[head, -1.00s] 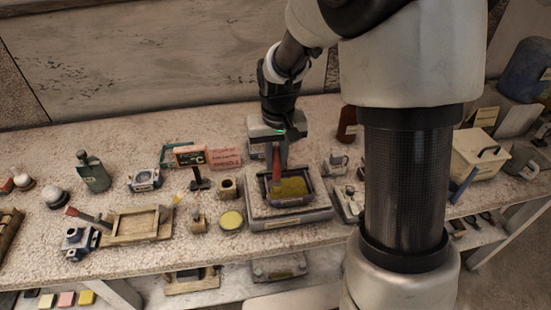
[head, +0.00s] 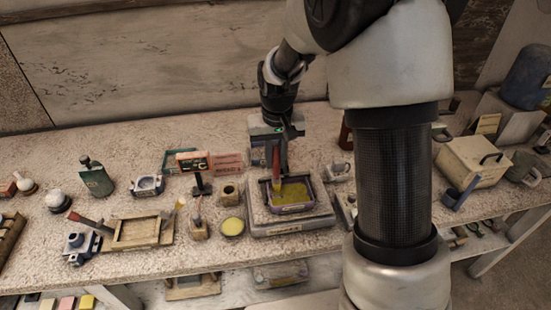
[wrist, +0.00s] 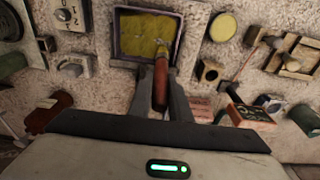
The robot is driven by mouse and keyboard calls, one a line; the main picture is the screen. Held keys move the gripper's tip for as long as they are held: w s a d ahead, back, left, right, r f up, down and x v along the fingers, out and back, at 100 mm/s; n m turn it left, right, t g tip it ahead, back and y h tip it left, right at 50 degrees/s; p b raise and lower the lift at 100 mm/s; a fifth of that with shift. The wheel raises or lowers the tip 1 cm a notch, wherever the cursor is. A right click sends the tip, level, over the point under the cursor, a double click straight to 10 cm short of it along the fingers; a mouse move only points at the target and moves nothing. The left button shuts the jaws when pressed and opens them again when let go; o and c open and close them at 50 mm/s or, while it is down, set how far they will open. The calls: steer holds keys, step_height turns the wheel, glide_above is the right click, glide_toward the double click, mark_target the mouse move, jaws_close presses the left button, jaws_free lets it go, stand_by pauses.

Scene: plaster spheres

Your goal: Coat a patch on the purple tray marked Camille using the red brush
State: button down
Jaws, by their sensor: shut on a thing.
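The purple tray (head: 264,196) stands on a grey stone-like base in the middle of the bench. Its floor is covered with a mottled yellow layer (head: 297,193). In the wrist view the tray (wrist: 117,42) is at the top, rim visible on several sides. A label on its front is too small to read. My gripper (head: 278,150) is shut on the red brush (head: 275,165), whose handle points up and whose tip is at the yellow layer. In the wrist view the red handle (wrist: 160,88) sits between the fingers. Whether the bristles touch the layer is unclear.
A wooden frame (head: 137,230) lies further left. A lidded box (head: 472,160) stands at the right, beyond my arm.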

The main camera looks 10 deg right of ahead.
steer(key=shift+f+b, duration=0.4)
steer(key=shift+f, duration=0.1)
steer(key=shift+s, duration=1.2)
steer(key=shift+w, duration=1.2)
steer(key=shift+w+r, duration=0.15)
steer(key=shift+w, duration=1.2)
steer(key=shift+s+b, duration=0.3)
steer(key=shift+s, duration=2.25)
steer(key=shift+f, duration=0.2)
steer(key=shift+f, duration=0.15)
